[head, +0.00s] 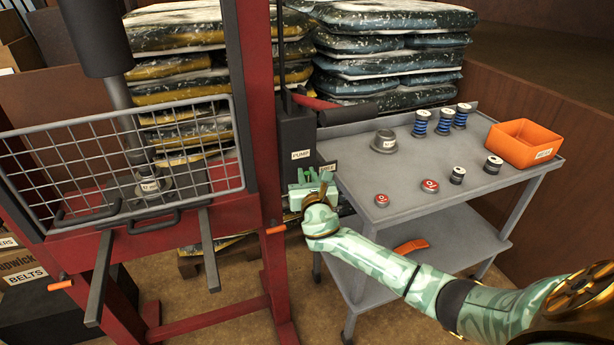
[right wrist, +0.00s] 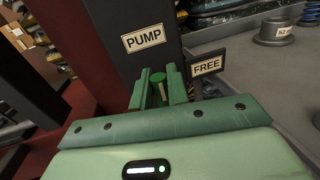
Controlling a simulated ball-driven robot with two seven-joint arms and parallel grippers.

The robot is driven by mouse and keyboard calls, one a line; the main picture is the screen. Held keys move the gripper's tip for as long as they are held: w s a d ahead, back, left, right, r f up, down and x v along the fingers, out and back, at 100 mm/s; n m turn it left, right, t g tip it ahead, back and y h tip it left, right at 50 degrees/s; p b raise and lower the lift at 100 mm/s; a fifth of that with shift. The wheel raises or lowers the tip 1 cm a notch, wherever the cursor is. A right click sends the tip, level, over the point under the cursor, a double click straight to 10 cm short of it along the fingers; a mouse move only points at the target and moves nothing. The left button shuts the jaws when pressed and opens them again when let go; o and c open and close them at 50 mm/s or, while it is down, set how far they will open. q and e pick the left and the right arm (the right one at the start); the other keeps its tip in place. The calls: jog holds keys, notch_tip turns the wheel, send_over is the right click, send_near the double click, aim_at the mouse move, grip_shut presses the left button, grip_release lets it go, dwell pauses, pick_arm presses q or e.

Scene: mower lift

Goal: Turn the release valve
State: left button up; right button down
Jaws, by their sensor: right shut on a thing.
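The black pump block (head: 296,132) with its PUMP label stands on the red press frame at the middle of the head view. It also shows in the right wrist view (right wrist: 145,18). My right gripper (head: 312,178) is at the lower part of the pump. A FREE label (right wrist: 207,66) is just right of the fingers. The gripper hides the valve in the head view. My left gripper is not in view.
A grey cart (head: 342,152) stands close right of the pump, with springs, rollers, red-topped discs and an orange bin (head: 524,146) on it. The red press frame (head: 262,100) and wire guard (head: 120,160) are at left. Stacked bags (head: 390,50) are behind.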

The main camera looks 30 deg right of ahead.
jog(key=m+p, duration=0.2)
jog(key=m, duration=0.1)
jog(key=shift+s+d+m+g+y, duration=0.15)
jog(key=shift+d+m+g+y, duration=0.15)
jog(key=shift+d, duration=0.1)
jog(key=shift+s+d+f+m+y+p, duration=0.1)
jog(key=shift+d+f+m+y+p, duration=0.3)
jog(key=shift+m, duration=1.55)
jog(key=shift+s+d+f+m+y+p, duration=0.15)
jog(key=shift+f+m+y+p, duration=0.45)
jog(key=shift+m, duration=1.3)
jog(key=shift+w+d+f+m+y+p, duration=0.1)
jog(key=shift+d+f+m+y+p, duration=0.4)
jog(key=shift+m, duration=1.45)
jog(key=shift+a+r, duration=0.1)
jog(key=shift+a, duration=0.1)
jog(key=c, duration=1.4)
grip_release()
jog(key=shift+c, duration=0.2)
